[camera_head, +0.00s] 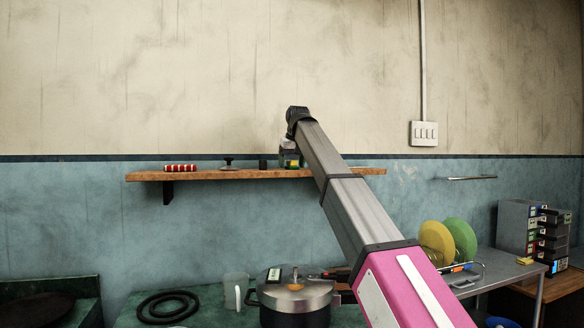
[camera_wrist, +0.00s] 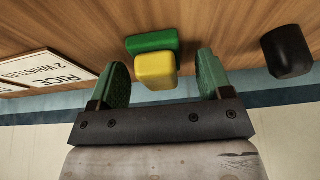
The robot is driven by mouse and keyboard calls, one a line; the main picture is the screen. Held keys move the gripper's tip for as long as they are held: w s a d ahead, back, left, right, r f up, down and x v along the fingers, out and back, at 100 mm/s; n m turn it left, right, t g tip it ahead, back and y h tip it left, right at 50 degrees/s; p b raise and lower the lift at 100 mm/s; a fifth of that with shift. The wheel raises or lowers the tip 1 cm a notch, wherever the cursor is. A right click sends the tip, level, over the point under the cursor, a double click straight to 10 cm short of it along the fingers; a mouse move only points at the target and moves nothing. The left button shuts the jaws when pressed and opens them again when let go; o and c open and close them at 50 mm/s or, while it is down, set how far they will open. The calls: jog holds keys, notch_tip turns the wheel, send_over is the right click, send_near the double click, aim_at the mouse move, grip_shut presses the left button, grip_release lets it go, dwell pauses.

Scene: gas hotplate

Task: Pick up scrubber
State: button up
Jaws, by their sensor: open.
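The scrubber is a small block, yellow on one part and green on the other, lying on the wooden shelf; in the wrist view its yellow part (camera_wrist: 155,70) faces me and the green part lies beyond it. My gripper (camera_wrist: 162,62) is open, with one green-padded finger on each side of the scrubber and a gap to both. I cannot tell whether the fingertips reach down to the shelf. In the head view my gripper (camera_head: 290,152) is over the shelf (camera_head: 215,175), and my arm hides part of the shelf there.
A small black object (camera_wrist: 287,53) stands right of the fingers in the wrist view. A white card reading "RICE" (camera_wrist: 45,72) is on the left. A red-and-white striped roll (camera_head: 180,168) and a dark knobbed item (camera_head: 228,163) share the shelf. A pot (camera_head: 295,297) stands below.

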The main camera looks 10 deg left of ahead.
jog(key=c, duration=1)
jog(key=shift+r, duration=0.15)
jog(key=shift+r, duration=0.65)
notch_tip(320, 180, up, 3)
jog(key=shift+w+f, duration=0.1)
jog(key=s+a+r, duration=0.6)
jog(key=s+a, duration=0.1)
jog(key=s, duration=0.2)
jog(key=shift+a+r, duration=0.3)
